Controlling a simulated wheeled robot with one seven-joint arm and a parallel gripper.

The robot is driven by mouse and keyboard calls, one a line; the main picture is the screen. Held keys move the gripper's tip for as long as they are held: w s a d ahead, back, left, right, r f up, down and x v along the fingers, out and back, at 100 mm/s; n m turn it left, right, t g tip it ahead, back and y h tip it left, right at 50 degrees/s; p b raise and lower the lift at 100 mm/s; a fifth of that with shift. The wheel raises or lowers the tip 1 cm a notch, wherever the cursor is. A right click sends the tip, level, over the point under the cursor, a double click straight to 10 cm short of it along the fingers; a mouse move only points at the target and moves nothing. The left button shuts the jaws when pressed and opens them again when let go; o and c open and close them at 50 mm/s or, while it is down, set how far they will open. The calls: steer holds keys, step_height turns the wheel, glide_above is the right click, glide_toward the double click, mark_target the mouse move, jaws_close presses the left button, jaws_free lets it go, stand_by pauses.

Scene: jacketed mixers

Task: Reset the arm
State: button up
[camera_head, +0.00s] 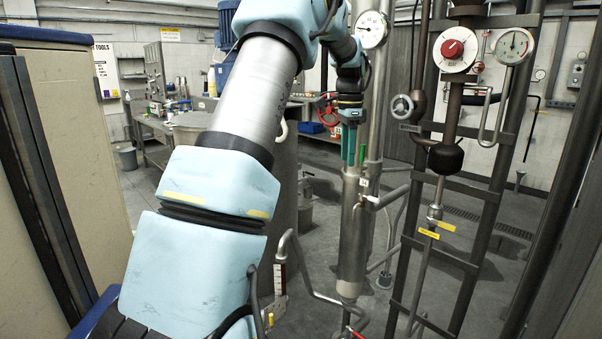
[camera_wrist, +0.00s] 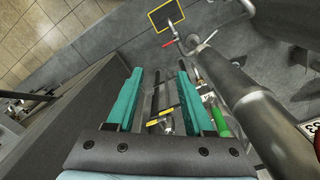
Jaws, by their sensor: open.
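My arm reaches up and forward through the middle of the head view. My gripper (camera_head: 350,155) points down in front of the vertical steel pipes, with its green fingers apart. In the wrist view my gripper (camera_wrist: 158,75) shows two parallel teal fingers, open, with nothing held between them. I cannot tell whether anything touches the gripper.
A steel cylinder (camera_head: 352,240) stands below my gripper. Tan cabinets (camera_head: 82,130) are close at left. Floor shows clear behind, toward a workbench (camera_head: 152,128).

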steer(key=s+a+f+n, duration=0.4)
steer(key=s+a+n, duration=0.1)
steer(key=s, duration=0.3)
steer(key=s+a+f+n+t+b, duration=0.1)
steer(key=s+a+f+n, duration=0.4)
steer(key=s+a, duration=0.2)
steer(key=s+a+f+n+b, duration=0.1)
steer(key=s+a+f+n, duration=0.3)
steer(key=s+a, duration=0.3)
steer(key=s+f, duration=0.1)
steer(key=s, duration=0.3)
steer(key=shift+n+t, duration=0.4)
